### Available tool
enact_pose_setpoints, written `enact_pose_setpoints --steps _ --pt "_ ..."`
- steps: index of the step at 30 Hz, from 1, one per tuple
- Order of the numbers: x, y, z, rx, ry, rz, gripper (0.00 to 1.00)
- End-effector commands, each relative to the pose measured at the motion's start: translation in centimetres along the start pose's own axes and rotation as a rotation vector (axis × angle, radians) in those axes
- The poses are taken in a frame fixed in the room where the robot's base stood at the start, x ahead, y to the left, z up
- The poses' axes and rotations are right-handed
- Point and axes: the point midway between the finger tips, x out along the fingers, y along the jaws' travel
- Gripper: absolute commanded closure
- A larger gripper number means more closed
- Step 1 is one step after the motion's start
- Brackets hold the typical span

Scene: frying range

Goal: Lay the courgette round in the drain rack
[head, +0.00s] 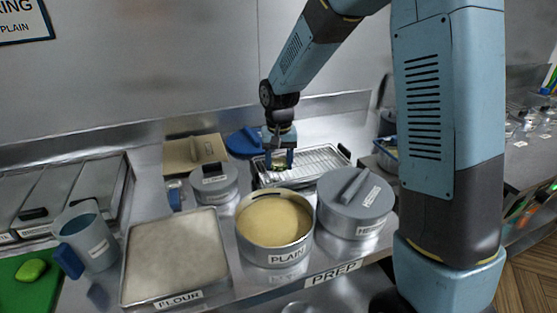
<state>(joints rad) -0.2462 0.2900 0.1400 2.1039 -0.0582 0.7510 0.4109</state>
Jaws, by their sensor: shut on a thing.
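The drain rack (324,157) is a shallow metal tray with a wire grid and dark end handles, at the back of the counter. My gripper (279,165) points down at the left part of the rack. It is shut on the courgette round (279,168), a small pale green-yellow piece that shows only in part between the fingers. Whether the round touches the grid or is a little above it, I cannot tell.
A round tub of yellow batter (273,220) labelled PLAIN and a grey lidded pot (356,203) stand in front of the rack. A flour tray (176,258), a small lidded pot (213,182) and a blue-handled jug (88,238) are left.

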Motion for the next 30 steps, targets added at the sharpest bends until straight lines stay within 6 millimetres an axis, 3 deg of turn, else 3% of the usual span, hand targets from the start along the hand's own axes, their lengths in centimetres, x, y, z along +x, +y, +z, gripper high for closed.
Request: enact_pose_setpoints --steps 2,3,11,22,30 --pt "0.0 0.0 0.0 0.0 0.0 0.0 0.64" --pt "0.0 0.0 0.0 0.0 0.0 0.0 0.43" --pt "0.0 0.0 0.0 0.0 0.0 0.0 0.18" --pt "-0.6 0.0 0.0 -0.001 0.0 0.0 0.17" --pt "-5.0 -0.1 -0.1 -0.001 0.004 -0.001 0.17"
